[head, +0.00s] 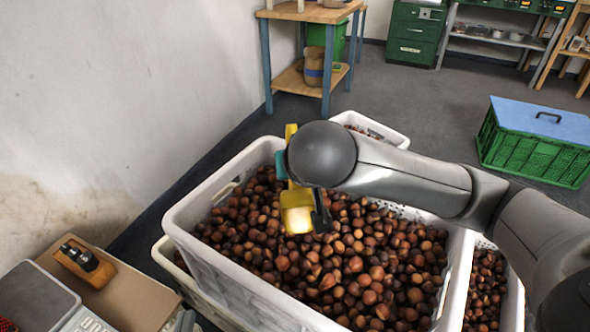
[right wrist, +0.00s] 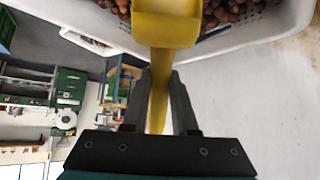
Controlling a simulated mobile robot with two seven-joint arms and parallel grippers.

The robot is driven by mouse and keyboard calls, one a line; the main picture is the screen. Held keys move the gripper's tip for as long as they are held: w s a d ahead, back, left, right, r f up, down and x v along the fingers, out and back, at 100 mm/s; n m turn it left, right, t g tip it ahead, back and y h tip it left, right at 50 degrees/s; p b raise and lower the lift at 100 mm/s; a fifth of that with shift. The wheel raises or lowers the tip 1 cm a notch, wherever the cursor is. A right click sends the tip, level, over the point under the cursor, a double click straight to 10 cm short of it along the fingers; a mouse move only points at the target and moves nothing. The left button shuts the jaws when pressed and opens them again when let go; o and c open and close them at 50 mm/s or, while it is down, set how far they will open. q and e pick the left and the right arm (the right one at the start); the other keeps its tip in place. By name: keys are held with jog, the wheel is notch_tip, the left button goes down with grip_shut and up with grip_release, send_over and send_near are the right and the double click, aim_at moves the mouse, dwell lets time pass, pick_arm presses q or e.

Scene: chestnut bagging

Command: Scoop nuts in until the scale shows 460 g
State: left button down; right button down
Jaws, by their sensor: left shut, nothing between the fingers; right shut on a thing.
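The yellow scoop (head: 297,212) is over the chestnuts (head: 350,265) in the large white crate (head: 200,255). My right gripper (right wrist: 158,85) is shut on the scoop's handle; in the head view my arm's rounded joint partly hides it. The scoop also shows in the right wrist view (right wrist: 165,25), above the crate's rim. I cannot tell whether nuts lie in its bowl. A grey-topped device with a keypad, probably the scale (head: 35,298), is cut off at the lower left; no reading is visible.
An orange-brown tool with black knobs (head: 85,262) lies on the brown tabletop (head: 125,295). Another chestnut crate (head: 512,300) stands at right. A green crate with a blue lid (head: 535,145) is on the floor. A wall runs along the left.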

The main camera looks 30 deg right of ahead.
jog(key=shift+s+r, duration=0.1)
jog(key=shift+r, duration=0.05)
jog(key=shift+s+a+r+t, duration=0.1)
jog(key=shift+r+t, duration=0.05)
jog(key=shift+t, duration=0.15)
jog(key=shift+s+a, duration=0.1)
jog(key=shift+s, duration=0.2)
jog(key=shift+s+t, duration=0.15)
jog(key=shift+t, duration=0.15)
dwell(0.6)
